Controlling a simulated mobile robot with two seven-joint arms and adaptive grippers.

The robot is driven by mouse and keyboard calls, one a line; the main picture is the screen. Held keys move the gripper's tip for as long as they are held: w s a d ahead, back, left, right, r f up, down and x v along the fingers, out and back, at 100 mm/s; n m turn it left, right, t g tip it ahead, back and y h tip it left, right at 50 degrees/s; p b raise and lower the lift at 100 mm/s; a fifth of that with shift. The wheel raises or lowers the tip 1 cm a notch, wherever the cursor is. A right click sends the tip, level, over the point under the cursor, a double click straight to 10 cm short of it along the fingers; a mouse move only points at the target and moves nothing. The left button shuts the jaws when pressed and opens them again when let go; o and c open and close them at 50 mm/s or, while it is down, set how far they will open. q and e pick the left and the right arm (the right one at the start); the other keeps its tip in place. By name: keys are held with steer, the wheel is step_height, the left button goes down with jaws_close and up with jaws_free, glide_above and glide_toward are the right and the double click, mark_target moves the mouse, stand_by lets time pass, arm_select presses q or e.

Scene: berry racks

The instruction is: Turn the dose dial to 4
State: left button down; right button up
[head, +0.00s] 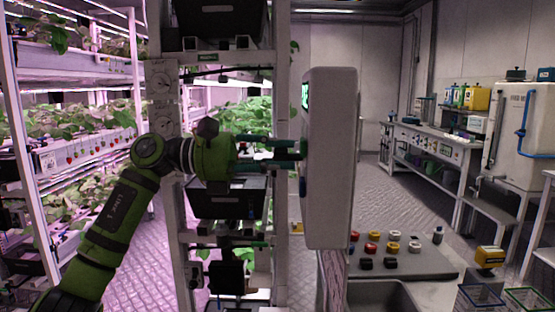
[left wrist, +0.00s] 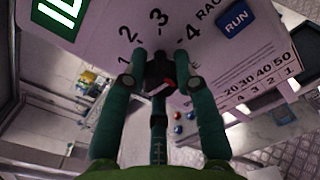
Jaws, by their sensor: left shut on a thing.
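The dose dial (left wrist: 160,72) is a small dark knob with a reddish patch, on the pale face of a control box (left wrist: 100,45). Printed numbers 1, 2, 3 and 4 curve around its upper side. My left gripper (left wrist: 160,62) has its green fingers closed around the dial, and they partly cover it. I cannot tell which number the dial points to. In the head view the control box (head: 332,160) is seen nearly edge-on, and my left gripper (head: 303,149) reaches its left-hand face, where the dial is hidden. My right gripper is not in view.
A blue RUN button (left wrist: 236,20) sits right of the number 4, and a green display (left wrist: 62,14) is at the upper left. A bench mat (head: 405,262) with several coloured knobs is below right of the box. Plant racks (head: 75,75) stand at the left.

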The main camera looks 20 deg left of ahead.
arm_select(q)
steer(key=shift+r, duration=0.4)
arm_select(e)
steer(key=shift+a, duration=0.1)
arm_select(q)
steer(key=c, duration=1)
jaws_free()
steer(key=shift+o, duration=0.2)
steer(key=shift+s+f, duration=0.1)
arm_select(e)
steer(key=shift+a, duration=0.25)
arm_select(q)
steer(key=shift+f, duration=0.15)
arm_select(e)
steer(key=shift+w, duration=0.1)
arm_select(q)
steer(key=v, duration=1.2)
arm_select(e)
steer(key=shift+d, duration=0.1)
